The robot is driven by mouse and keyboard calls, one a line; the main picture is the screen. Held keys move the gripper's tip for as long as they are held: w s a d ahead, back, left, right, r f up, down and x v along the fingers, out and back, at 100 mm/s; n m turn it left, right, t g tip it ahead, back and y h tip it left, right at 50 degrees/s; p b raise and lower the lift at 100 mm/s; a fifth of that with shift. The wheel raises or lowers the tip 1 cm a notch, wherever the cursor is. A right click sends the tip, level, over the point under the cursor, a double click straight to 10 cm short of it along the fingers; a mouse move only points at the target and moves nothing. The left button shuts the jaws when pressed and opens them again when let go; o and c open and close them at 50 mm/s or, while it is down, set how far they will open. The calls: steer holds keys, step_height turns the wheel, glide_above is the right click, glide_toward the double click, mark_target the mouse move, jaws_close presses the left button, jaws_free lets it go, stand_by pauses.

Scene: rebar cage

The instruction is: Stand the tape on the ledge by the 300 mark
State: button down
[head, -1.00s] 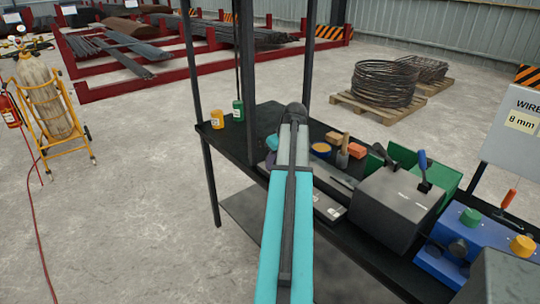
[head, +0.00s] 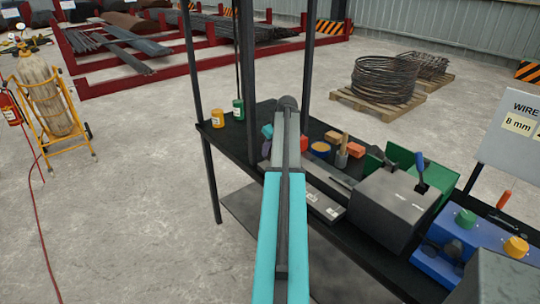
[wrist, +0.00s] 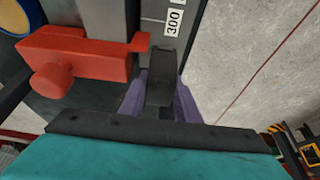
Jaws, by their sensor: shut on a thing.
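In the head view my arm hides the tape and most of the gripper.
A red block with a knob (wrist: 80,58) is close left of the tape. In the head view, the black bench (head: 236,140) also holds a yellow can (head: 217,118), a green can (head: 238,110), a blue tin (head: 320,150) and a grey box (head: 395,205). A dark post (head: 246,80) rises beside my arm.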

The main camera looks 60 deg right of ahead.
stand_by(0.3)
steer(key=shift+f+p, duration=0.8)
steer(key=shift+f, duration=0.95)
steer(key=shift+f, duration=0.15)
steer(key=c, duration=1.6)
jaws_free()
steer(key=shift+b+v, duration=1.45)
steer(key=shift+v, duration=4.7)
steer(key=shift+w, duration=0.1)
